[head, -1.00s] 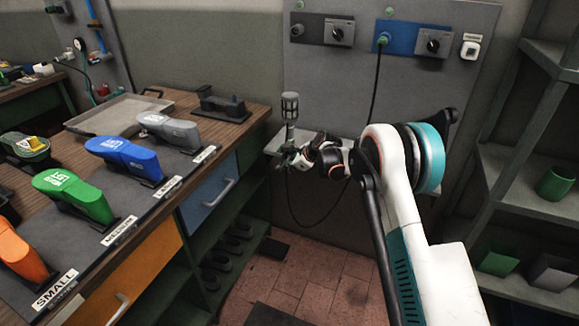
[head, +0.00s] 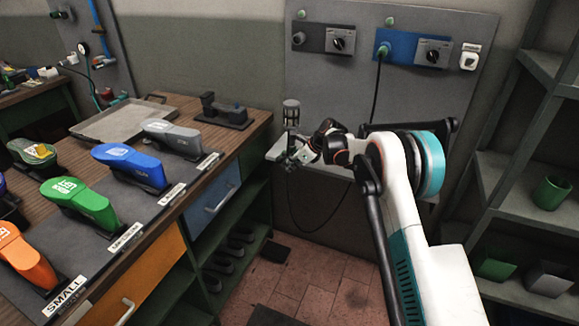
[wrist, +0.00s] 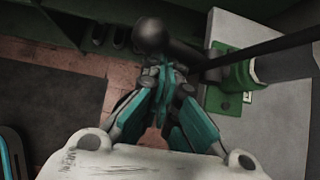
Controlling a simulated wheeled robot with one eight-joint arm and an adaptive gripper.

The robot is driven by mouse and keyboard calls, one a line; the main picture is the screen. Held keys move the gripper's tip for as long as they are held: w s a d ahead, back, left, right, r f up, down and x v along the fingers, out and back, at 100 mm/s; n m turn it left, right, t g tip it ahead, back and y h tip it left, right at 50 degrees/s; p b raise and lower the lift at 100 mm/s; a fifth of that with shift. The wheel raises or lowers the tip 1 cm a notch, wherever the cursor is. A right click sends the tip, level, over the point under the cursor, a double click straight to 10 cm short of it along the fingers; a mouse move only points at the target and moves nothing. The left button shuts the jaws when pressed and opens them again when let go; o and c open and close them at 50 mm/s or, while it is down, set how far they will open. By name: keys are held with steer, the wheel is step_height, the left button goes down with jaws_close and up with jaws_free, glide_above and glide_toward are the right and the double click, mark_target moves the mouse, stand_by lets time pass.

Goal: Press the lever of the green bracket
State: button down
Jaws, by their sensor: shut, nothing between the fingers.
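In the wrist view the green bracket (wrist: 236,82) is fixed on a light grey shelf and holds a grey cylinder. A dark arm with a round black knob (wrist: 150,36) reaches left from the bracket side; it looks like the lever. My gripper (wrist: 165,72) is shut and empty, its teal and grey fingers together just below the knob in the picture. I cannot tell whether they touch it. In the head view my gripper (head: 296,153) is beside the foot of the upright grey cylinder (head: 291,114); the bracket is mostly hidden there.
A bench with coloured shoe-shaped pieces, including a green one (head: 80,203), stands at left. A wall panel (head: 440,90) with switches and a hanging black cable is behind the arm. Shelves (head: 520,235) stand at right.

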steer(key=shift+w+r, duration=0.2)
steer(key=shift+r, duration=0.15)
stand_by(0.4)
step_height(320, 180, down, 4)
steer(key=s+b, duration=0.2)
steer(key=b, duration=0.1)
steer(key=d+r+p, duration=0.4)
steer(key=d+r, duration=0.3)
steer(key=shift+w+d, duration=0.25)
steer(key=shift+w, duration=0.2)
steer(key=shift+f, duration=0.1)
